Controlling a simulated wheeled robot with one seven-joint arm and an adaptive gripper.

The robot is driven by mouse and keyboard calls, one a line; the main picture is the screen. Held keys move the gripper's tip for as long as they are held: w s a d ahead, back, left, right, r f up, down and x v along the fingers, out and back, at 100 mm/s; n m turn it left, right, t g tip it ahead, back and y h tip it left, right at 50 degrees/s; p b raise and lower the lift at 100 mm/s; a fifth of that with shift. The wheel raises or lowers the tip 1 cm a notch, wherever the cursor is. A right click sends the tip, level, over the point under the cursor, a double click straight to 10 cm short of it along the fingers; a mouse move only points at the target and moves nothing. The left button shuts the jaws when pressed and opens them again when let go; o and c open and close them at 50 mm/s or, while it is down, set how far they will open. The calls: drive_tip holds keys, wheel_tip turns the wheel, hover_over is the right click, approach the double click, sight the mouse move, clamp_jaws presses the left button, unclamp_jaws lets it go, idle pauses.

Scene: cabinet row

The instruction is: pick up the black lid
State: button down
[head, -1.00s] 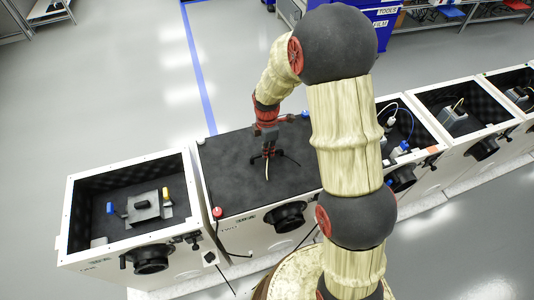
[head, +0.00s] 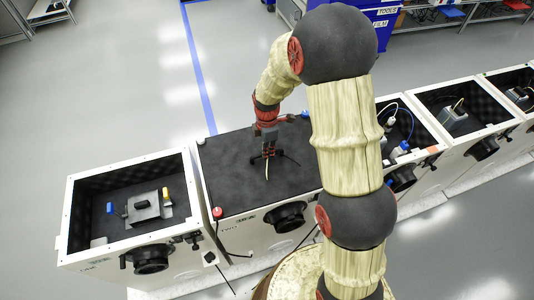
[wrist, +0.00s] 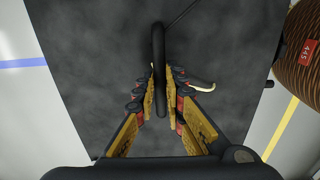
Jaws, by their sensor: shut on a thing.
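The black lid (head: 230,165) is a wide, dark, mottled panel lying over the top of the second box from the left. In the wrist view the lid (wrist: 110,60) fills most of the picture. A thin black handle (wrist: 159,50) stands out from it, running up and down the picture.
An open box (head: 70,215) at left holds a grey block with blue and yellow parts. More open boxes with cables stand right, including one with a grey device (head: 453,117).

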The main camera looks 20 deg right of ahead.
drive_tip(key=shift+w+r, duration=0.15)
drive_tip(key=shift+r, duration=0.05)
drive_tip(key=shift+r+p, duration=0.3)
wheel_tip(320, 180, up, 7)
drive_tip(key=p, duration=0.5)
drive_tip(key=shift+r, duration=0.2)
drive_tip(key=shift+f, duration=0.1)
